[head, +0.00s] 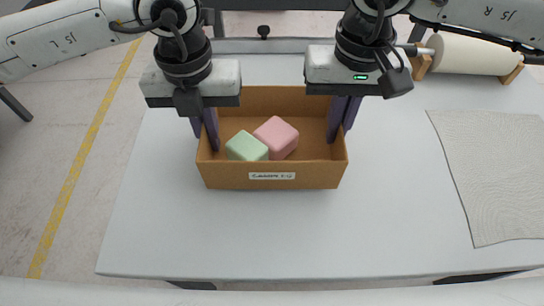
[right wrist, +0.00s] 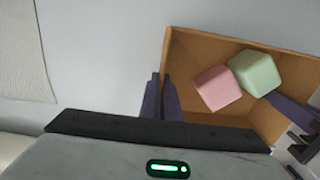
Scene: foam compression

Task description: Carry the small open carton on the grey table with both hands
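The small open carton (head: 240,178) is brown, with a white label on its front wall, and it sits upright at the middle of the grey table. A green block (head: 246,147) and a pink block (head: 277,137) lie inside it, side by side. My left gripper (head: 205,132) straddles the carton's left wall, one purple finger inside and one outside. My right gripper (head: 343,122) straddles the right wall the same way. Both look shut on the walls. The right wrist view shows my right gripper's fingers (right wrist: 162,98) close together at the carton wall (right wrist: 167,50). Any gap under the carton cannot be told.
The grey table (head: 160,235) is clear in front of the carton and to its left. A light woven mat (head: 495,175) lies at the right. A white roll on a wooden stand (head: 470,54) is at the back right.

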